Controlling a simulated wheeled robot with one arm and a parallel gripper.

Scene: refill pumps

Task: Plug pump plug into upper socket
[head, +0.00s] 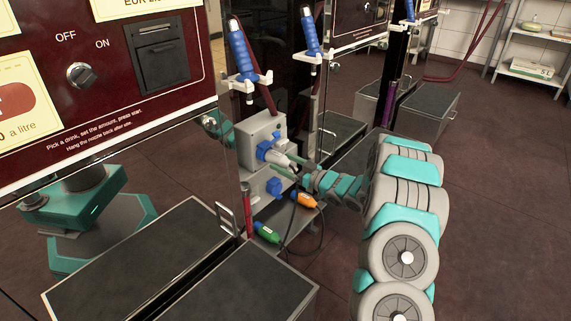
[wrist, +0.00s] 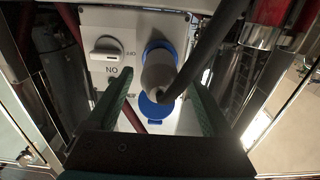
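The upper socket (head: 264,146) is blue, on the front of a grey box (head: 252,131). A pale grey plug (head: 281,158) sits at the upper socket; in the wrist view the plug (wrist: 158,72) lies within the socket's blue ring (wrist: 150,47). I cannot tell how deep it sits. A dark cable (wrist: 212,45) runs from its rear end. My gripper (head: 288,165) is at the plug. In the wrist view its green fingers (wrist: 162,98) stand either side of the plug, with gaps showing, so it is open. A blue lid (wrist: 157,107) shows beside the socket.
A white rotary switch (wrist: 106,49) is on the box beside the socket. Below are a lower blue socket (head: 275,187), an orange plug (head: 304,200) and a green plug (head: 266,232). A red hose (head: 263,88) hangs above the box. Metal-framed panels flank my gripper.

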